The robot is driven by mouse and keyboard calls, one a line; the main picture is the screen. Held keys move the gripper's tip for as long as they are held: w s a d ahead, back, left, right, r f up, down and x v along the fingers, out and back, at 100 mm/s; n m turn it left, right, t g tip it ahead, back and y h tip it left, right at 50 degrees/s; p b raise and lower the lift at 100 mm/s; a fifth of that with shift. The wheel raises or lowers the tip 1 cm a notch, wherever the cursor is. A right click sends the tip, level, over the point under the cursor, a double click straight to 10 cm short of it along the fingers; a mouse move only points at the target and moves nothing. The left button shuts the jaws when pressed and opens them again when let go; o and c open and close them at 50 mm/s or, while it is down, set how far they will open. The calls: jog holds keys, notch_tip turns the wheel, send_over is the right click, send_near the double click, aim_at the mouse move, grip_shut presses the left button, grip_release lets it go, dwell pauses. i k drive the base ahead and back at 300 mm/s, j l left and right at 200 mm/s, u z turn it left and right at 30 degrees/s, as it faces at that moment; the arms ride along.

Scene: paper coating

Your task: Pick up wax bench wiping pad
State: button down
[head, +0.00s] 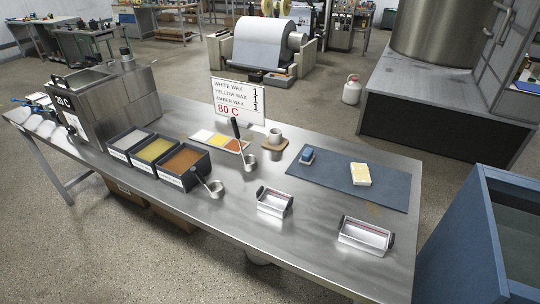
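In the head view a blue-grey mat (333,177) lies flat on the right part of a steel bench (240,243). A pale cream pad with yellowish patches (361,174) lies on the mat, right of its middle. A small dark blue block with a lighter edge (307,156) lies near the mat's left end, apart from the pale pad. I cannot tell for sure which of the two is the wiping pad; the pale one looks most like it. Nothing covers either one. My gripper is not in view.
Two metal trays with dark handles (274,202) (366,236) sit in front of the mat. A cup on a wooden coaster (275,137), a ladle (249,160), wax bins (183,166) and a sign (238,101) stand leftward. A blue bin (462,240) stands at the right end.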

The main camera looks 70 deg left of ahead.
aim_at(307, 158)
jog(key=u, duration=2.3)
